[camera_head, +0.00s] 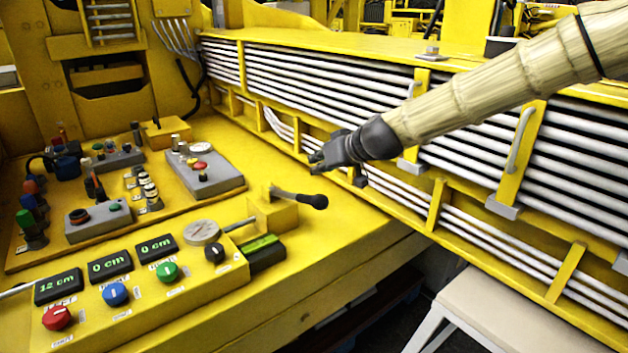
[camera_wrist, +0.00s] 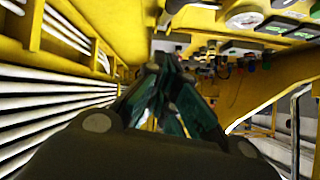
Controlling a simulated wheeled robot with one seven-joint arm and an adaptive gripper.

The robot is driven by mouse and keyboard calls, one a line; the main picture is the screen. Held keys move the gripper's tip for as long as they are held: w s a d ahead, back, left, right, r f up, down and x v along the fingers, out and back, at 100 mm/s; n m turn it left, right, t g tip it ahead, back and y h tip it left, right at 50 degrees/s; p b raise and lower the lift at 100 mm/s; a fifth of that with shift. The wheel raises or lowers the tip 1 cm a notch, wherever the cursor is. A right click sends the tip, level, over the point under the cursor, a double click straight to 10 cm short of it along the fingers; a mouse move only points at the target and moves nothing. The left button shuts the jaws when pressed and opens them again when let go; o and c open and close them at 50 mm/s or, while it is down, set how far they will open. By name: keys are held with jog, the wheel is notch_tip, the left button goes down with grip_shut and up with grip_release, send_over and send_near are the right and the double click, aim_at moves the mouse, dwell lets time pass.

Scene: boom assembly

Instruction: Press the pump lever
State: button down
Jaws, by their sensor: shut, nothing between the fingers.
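The pump lever (camera_head: 299,197) has a dark rod with a black ball knob and sticks out to the right from a yellow block (camera_head: 272,212) on the control bench. My gripper (camera_head: 314,163) is dark grey and reaches in from the upper right on a cream-sleeved arm. In the head view it appears above the lever knob, with a visible gap between them. In the wrist view, my gripper (camera_wrist: 160,62) has its dark fingers together and empty. A dark rod near the top of that view may be the lever, but I cannot tell.
The yellow bench (camera_head: 330,243) carries a round gauge (camera_head: 201,232), coloured knobs, green digital displays and grey switch boxes. A yellow frame with stacked white pipes (camera_head: 310,83) runs along the back and right. A pale stool (camera_head: 500,310) stands at the lower right. The bench's right front is clear.

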jog(key=shift+w+a+f+p, duration=0.1)
jog(key=shift+a+f+p, duration=0.2)
jog(key=shift+f, duration=0.6)
jog(key=shift+w+a+f+p, duration=0.1)
jog(key=shift+a+f+p, duration=0.15)
jog(key=shift+f, duration=0.65)
jog(key=shift+a+f+p, duration=0.2)
jog(key=shift+f+p, duration=0.1)
jog(key=shift+f, duration=0.6)
jog(key=shift+f, duration=0.1)
